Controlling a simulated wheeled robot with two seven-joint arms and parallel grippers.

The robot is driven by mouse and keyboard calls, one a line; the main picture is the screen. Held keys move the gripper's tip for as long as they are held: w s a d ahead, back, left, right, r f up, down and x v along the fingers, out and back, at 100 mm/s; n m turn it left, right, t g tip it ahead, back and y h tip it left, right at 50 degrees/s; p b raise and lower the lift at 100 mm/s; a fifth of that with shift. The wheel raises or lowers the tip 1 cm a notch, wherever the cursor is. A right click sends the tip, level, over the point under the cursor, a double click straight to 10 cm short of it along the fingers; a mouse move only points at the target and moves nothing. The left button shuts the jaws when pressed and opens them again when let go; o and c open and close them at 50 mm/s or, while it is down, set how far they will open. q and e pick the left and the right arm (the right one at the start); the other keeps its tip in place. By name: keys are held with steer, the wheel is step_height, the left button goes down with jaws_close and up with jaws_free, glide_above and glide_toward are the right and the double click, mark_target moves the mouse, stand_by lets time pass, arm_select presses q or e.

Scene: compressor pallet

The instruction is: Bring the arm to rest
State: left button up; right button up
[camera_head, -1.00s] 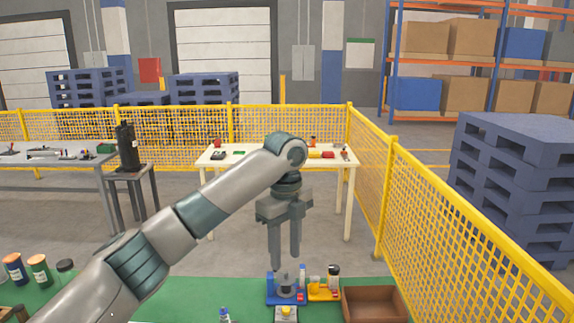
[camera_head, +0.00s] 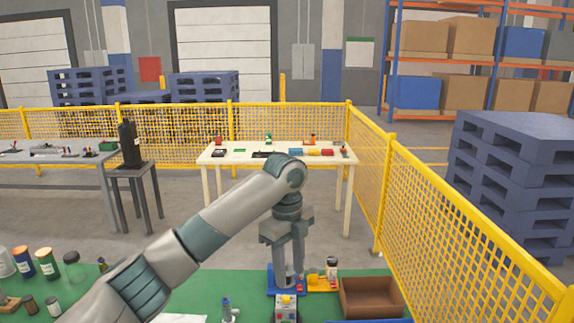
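My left arm comes in from the lower left. Its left gripper (camera_head: 289,268) points straight down at the green bench mat (camera_head: 187,288). Its two fingers look apart, and I see nothing clearly held between them. The fingertips overlap a blue fixture (camera_head: 272,287) with a grey round part, which they partly hide. I cannot tell whether they touch it. My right gripper is not in view.
Several jars (camera_head: 48,263) stand at the left. Yellow mesh fencing (camera_head: 440,215) runs along the right, behind the bench.

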arm_select(q)
steer(key=s+f+n+t+h, duration=0.15)
steer(key=s+f+n, duration=0.5)
steer(key=f, duration=0.65)
steer(key=s+f+n+g+h, duration=0.1)
steer(key=s+f+n+h, duration=0.25)
steer(key=s+f, duration=0.75)
steer(key=s+a+f+n+t+y, duration=0.2)
steer(key=s+a+f+n+y, duration=0.15)
steer(key=s+a+n, duration=0.6)
steer(key=s+a+f+n+t+y, duration=0.15)
steer(key=s+a+f+n, duration=0.3)
steer(key=s+a, duration=0.95)
steer(key=s+f+g+b, duration=0.25)
steer(key=f+b, duration=0.35)
steer(key=f, duration=2.8)
steer(key=s+a+f+b, duration=0.2)
steer(key=s+f+b, duration=0.2)
steer(key=s+f, duration=1.4)
step_height(320, 180, down, 4)
steer(key=shift+s+a+r, duration=0.1)
steer(key=shift+s+a, duration=0.05)
steer(key=shift+a, duration=0.2)
